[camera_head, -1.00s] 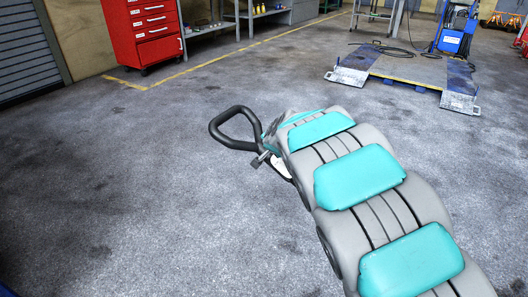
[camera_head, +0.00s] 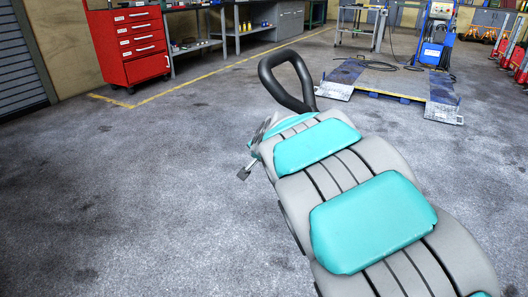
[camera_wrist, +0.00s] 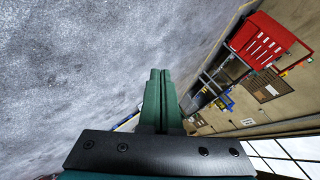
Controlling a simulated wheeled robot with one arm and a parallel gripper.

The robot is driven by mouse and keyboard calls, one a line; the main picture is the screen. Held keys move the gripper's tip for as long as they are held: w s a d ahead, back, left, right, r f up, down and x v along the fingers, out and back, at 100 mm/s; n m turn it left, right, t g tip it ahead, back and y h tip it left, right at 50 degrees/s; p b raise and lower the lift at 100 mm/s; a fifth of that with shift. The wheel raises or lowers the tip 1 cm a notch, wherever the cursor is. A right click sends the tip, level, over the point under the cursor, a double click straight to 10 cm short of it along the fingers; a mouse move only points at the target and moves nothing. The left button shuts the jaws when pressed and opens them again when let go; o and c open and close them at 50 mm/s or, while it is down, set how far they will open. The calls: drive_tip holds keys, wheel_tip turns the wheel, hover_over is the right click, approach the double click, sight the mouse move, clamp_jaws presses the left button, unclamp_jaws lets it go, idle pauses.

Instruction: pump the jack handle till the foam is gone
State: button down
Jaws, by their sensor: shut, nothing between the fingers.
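In the wrist view my gripper (camera_wrist: 160,76) has its two green fingers together, with nothing between them. The fingers point out over bare grey floor. In the head view my grey and teal arm fills the lower right and the gripper itself is not clear. A black loop (camera_head: 284,83) stands up at the arm's far end; I cannot tell whether it belongs to my arm. I cannot make out the jack, its handle or the foam for certain. Small red shapes (camera_head: 507,52) stand at the far right edge, too small to identify.
A red tool cabinet (camera_head: 135,46) and a workbench (camera_head: 240,29) stand along the back left. A low blue-ended lift platform (camera_head: 390,82) lies on the floor at the back right, with a blue unit (camera_head: 434,53) behind it. The floor at left is clear.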

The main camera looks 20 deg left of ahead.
drive_tip(key=s+d+n+g+h, duration=0.15)
drive_tip(key=s+d, duration=0.35)
drive_tip(key=d, duration=0.8)
drive_tip(key=s+d+m+g+h, duration=0.15)
drive_tip(key=s+d, duration=0.25)
drive_tip(key=d, duration=1)
drive_tip(key=s+d+f+n+g+h, duration=0.1)
drive_tip(key=s+d+g, duration=0.1)
drive_tip(key=s+d, duration=0.4)
drive_tip(key=s+d+f+n+g+h, duration=0.1)
drive_tip(key=s+d, duration=0.6)
drive_tip(key=s, duration=0.7)
drive_tip(key=s+d+f+n+g+h, duration=0.1)
drive_tip(key=s+d+f+g, duration=0.2)
drive_tip(key=s+d, duration=0.4)
drive_tip(key=s, duration=0.4)
drive_tip(key=shift+d+g+h, duration=0.15)
drive_tip(key=shift+g+h, duration=0.15)
